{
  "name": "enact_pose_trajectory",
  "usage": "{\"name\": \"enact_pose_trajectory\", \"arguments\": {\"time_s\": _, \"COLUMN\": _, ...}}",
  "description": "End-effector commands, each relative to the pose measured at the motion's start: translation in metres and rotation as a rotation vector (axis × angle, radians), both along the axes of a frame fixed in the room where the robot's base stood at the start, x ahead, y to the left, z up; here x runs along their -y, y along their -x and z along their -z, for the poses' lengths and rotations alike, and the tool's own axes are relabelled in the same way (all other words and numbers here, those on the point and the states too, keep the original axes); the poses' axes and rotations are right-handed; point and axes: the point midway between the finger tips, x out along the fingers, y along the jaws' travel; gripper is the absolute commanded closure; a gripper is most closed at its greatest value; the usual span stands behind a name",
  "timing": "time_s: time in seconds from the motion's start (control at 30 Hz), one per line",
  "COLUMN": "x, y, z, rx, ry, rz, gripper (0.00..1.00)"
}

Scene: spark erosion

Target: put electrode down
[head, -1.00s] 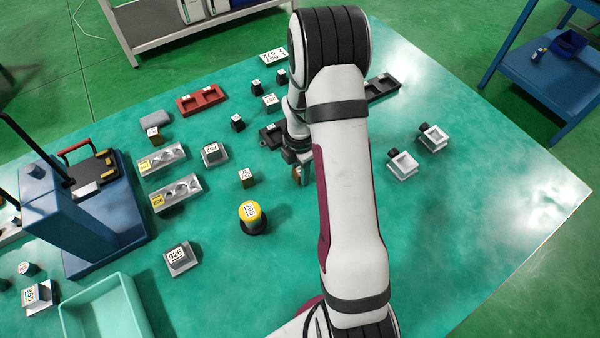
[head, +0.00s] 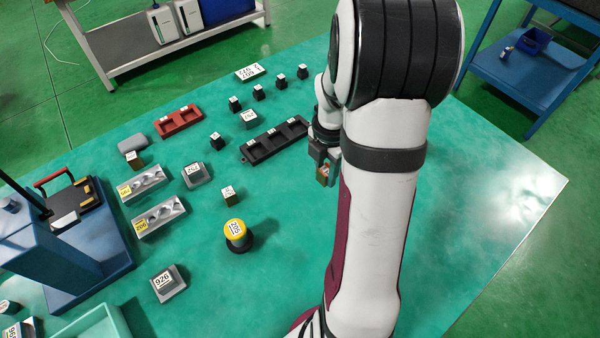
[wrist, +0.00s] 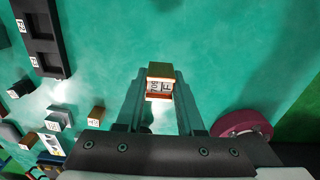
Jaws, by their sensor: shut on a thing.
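My gripper (head: 325,165) is shut on a small copper-brown block with a white label, the electrode (head: 322,178). In the wrist view the electrode (wrist: 160,84) sits between the two fingertips (wrist: 160,92), label facing the camera. It appears to be above the green table, but the exact height cannot be told. A long black slotted tray (head: 262,150) lies left of the gripper; part of it shows in the wrist view (wrist: 38,38). Other copper-brown blocks stand on the table, one (head: 229,196) near the middle and one (head: 134,163) further left.
A red tray (head: 178,121), silver holders (head: 158,217), a yellow-topped cylinder (head: 238,234) and a grey block labelled 926 (head: 168,284) stand to the left. Several small black blocks stand at the back. The green table (head: 290,285) is clear below the gripper. My arm hides the right-middle area.

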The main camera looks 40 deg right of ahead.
Motion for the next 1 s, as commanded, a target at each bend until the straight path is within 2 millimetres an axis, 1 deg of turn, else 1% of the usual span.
{"name": "enact_pose_trajectory", "arguments": {"time_s": 0.03, "x": 0.004, "y": 0.005, "z": -0.004, "rx": 0.001, "ry": 0.001, "rz": 0.004, "gripper": 1.0}}
{"name": "enact_pose_trajectory", "arguments": {"time_s": 0.13, "x": 0.008, "y": 0.011, "z": -0.008, "rx": 0.0, "ry": 0.001, "rz": 0.001, "gripper": 1.0}}
{"name": "enact_pose_trajectory", "arguments": {"time_s": 0.2, "x": 0.009, "y": 0.012, "z": -0.009, "rx": -0.001, "ry": 0.0, "rz": -0.002, "gripper": 1.0}}
{"name": "enact_pose_trajectory", "arguments": {"time_s": 0.27, "x": 0.006, "y": 0.009, "z": -0.009, "rx": -0.001, "ry": 0.0, "rz": -0.016, "gripper": 1.0}}
{"name": "enact_pose_trajectory", "arguments": {"time_s": 0.37, "x": -0.009, "y": -0.006, "z": -0.01, "rx": 0.0, "ry": 0.0, "rz": -0.082, "gripper": 1.0}}
{"name": "enact_pose_trajectory", "arguments": {"time_s": 0.47, "x": -0.039, "y": -0.03, "z": -0.01, "rx": 0.0, "ry": 0.0, "rz": -0.2, "gripper": 1.0}}
{"name": "enact_pose_trajectory", "arguments": {"time_s": 0.5, "x": -0.055, "y": -0.041, "z": -0.011, "rx": 0.0, "ry": 0.001, "rz": -0.256, "gripper": 1.0}}
{"name": "enact_pose_trajectory", "arguments": {"time_s": 0.57, "x": -0.081, "y": -0.056, "z": -0.011, "rx": 0.0, "ry": 0.0, "rz": -0.346, "gripper": 1.0}}
{"name": "enact_pose_trajectory", "arguments": {"time_s": 0.6, "x": -0.1, "y": -0.065, "z": -0.011, "rx": -0.001, "ry": -0.001, "rz": -0.41, "gripper": 1.0}}
{"name": "enact_pose_trajectory", "arguments": {"time_s": 0.67, "x": -0.132, "y": -0.078, "z": -0.012, "rx": 0.0, "ry": 0.0, "rz": -0.512, "gripper": 1.0}}
{"name": "enact_pose_trajectory", "arguments": {"time_s": 0.7, "x": -0.157, "y": -0.085, "z": -0.013, "rx": 0.001, "ry": 0.0, "rz": -0.586, "gripper": 1.0}}
{"name": "enact_pose_trajectory", "arguments": {"time_s": 0.77, "x": -0.196, "y": -0.093, "z": -0.013, "rx": 0.0, "ry": -0.001, "rz": -0.702, "gripper": 1.0}}
{"name": "enact_pose_trajectory", "arguments": {"time_s": 0.8, "x": -0.225, "y": -0.096, "z": -0.013, "rx": 0.0, "ry": 0.0, "rz": -0.786, "gripper": 1.0}}
{"name": "enact_pose_trajectory", "arguments": {"time_s": 0.87, "x": -0.269, "y": -0.096, "z": -0.014, "rx": 0.001, "ry": 0.001, "rz": -0.912, "gripper": 1.0}}
{"name": "enact_pose_trajectory", "arguments": {"time_s": 0.9, "x": -0.299, "y": -0.093, "z": -0.015, "rx": 0.001, "ry": 0.001, "rz": -0.994, "gripper": 1.0}}
{"name": "enact_pose_trajectory", "arguments": {"time_s": 0.97, "x": -0.34, "y": -0.084, "z": -0.015, "rx": 0.0, "ry": 0.001, "rz": -1.113, "gripper": 1.0}}
{"name": "enact_pose_trajectory", "arguments": {"time_s": 1.0, "x": -0.366, "y": -0.076, "z": -0.016, "rx": 0.001, "ry": 0.001, "rz": -1.185, "gripper": 1.0}}
